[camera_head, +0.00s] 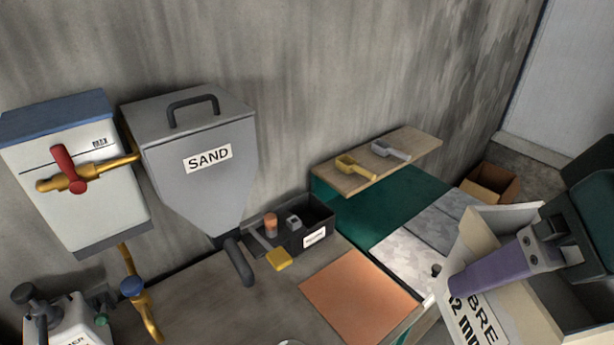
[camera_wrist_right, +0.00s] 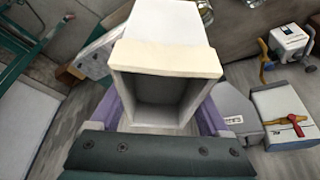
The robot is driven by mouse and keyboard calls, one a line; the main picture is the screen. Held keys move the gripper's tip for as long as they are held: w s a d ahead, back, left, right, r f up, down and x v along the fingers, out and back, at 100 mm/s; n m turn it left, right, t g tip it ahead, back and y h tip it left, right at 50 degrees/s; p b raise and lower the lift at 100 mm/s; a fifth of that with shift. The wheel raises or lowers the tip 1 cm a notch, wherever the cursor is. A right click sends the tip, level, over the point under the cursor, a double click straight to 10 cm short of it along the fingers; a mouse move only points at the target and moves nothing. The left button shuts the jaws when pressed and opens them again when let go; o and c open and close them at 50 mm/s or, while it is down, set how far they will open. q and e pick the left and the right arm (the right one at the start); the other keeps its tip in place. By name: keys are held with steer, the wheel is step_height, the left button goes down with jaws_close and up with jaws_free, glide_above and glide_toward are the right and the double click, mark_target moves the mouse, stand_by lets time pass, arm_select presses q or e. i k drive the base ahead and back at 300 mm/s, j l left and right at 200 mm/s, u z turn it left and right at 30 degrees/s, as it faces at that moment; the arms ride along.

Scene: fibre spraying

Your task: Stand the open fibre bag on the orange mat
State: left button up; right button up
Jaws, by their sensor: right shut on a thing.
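The fibre bag (camera_head: 482,322) is pale, box-like and open at the top, with black lettering on its side. It is at the lower right of the head view, tilted in the picture. My right gripper (camera_head: 488,268) is shut on the bag, with a purple finger along its side. In the right wrist view the bag (camera_wrist_right: 166,54) sits between the two purple fingers (camera_wrist_right: 160,112), its dark open mouth facing the camera. The orange mat (camera_head: 360,294) lies bare on the bench, left of the bag. My left gripper is not in view.
A black box (camera_head: 310,232) with tools and a yellow-ended tool (camera_head: 279,260) lie behind the mat. The grey SAND hopper (camera_head: 205,175) hangs to its left. A wooden shelf (camera_head: 408,150) holds two scoops. A cardboard box (camera_head: 490,184) stands at the back right.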

mark_target(357, 295)
steer(key=i+l+u, duration=0.2)
steer(key=l+u, duration=0.2)
steer(key=i+l+u, duration=0.1)
steer(key=l+u, duration=1.1)
steer(key=l, duration=0.2)
